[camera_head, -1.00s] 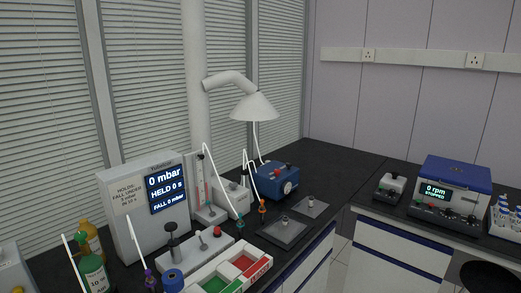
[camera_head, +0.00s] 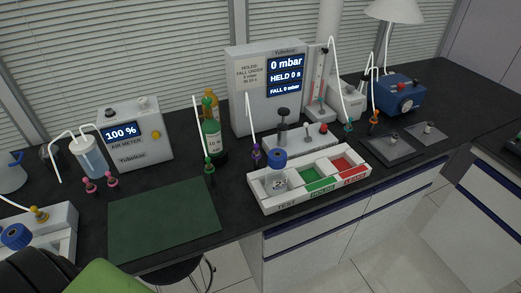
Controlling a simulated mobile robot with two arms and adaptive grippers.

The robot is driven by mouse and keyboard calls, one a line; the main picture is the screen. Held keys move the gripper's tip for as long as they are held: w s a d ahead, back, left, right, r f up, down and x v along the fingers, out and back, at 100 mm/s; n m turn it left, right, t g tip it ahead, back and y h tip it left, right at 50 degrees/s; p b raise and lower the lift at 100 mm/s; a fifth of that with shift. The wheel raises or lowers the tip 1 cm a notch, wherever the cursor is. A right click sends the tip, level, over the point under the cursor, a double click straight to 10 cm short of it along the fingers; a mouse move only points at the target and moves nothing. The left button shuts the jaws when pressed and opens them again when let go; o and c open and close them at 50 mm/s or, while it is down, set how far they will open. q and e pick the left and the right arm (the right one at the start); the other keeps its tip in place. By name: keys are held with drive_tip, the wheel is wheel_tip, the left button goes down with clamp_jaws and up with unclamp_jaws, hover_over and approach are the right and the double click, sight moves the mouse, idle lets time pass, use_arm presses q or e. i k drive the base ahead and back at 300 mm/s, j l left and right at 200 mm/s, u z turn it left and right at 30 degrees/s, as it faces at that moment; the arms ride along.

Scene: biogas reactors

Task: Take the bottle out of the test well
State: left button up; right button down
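The bottle (camera_head: 276,180) is clear with a blue cap. It stands upright in the test well, the left compartment of the white tray (camera_head: 296,204), with its cap above the tray's rim. Its lower part is hidden by the tray's front wall. The tray's other two wells have a green floor (camera_head: 318,179) and a red floor (camera_head: 345,165); both look empty. Neither of my grippers shows in the head view.
A leak-test unit (camera_head: 265,88) reading 0 mbar stands behind the tray, with a plunger fixture between. Green and orange bottles stand left of it. Colored tube connectors stand near the tray. The green mat (camera_head: 163,216) is bare. The air meter (camera_head: 135,133) reads 100 %.

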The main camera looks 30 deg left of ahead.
sight(276, 181)
drive_tip(key=i+l+u, duration=0.1)
drive_tip(key=u, duration=0.7)
